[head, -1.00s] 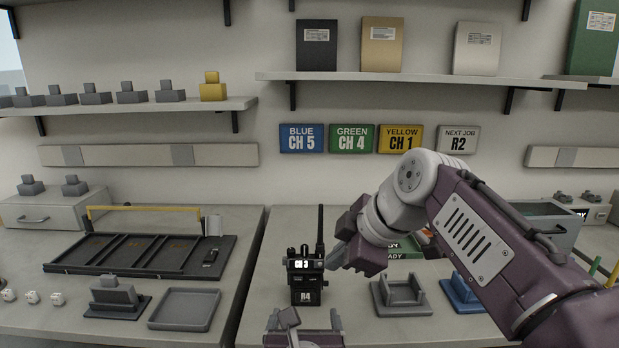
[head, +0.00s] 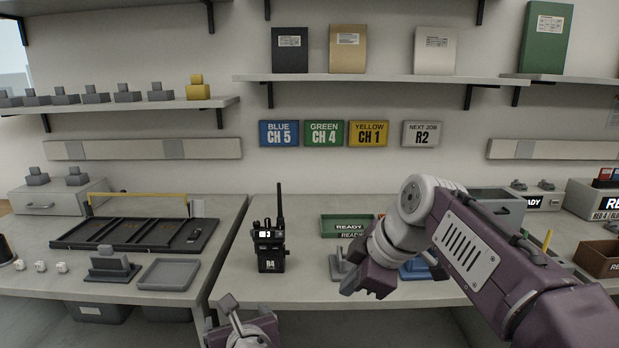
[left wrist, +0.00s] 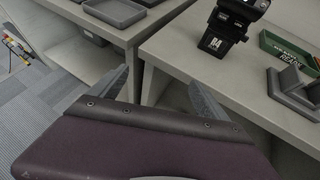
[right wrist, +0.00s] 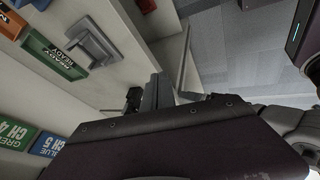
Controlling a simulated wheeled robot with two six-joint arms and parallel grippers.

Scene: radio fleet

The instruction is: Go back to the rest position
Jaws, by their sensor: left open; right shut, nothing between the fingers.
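My right gripper (head: 366,288) is shut and empty above the right table, in front of a grey cradle (head: 339,264). Its fingers also show in the right wrist view (right wrist: 158,92). My left gripper (head: 228,312) is low at the front edge of the tables in the head view. In the left wrist view its fingers (left wrist: 153,88) are spread with nothing between them. A black radio marked R4 (head: 269,247) stands upright on the right table, apart from both grippers. It shows in part in the left wrist view (left wrist: 228,25).
A green READY tray (head: 345,221) lies behind the cradle. A divided black rack (head: 135,235) and grey tray (head: 169,274) occupy the left table. A gap separates the tables. Shelves line the wall.

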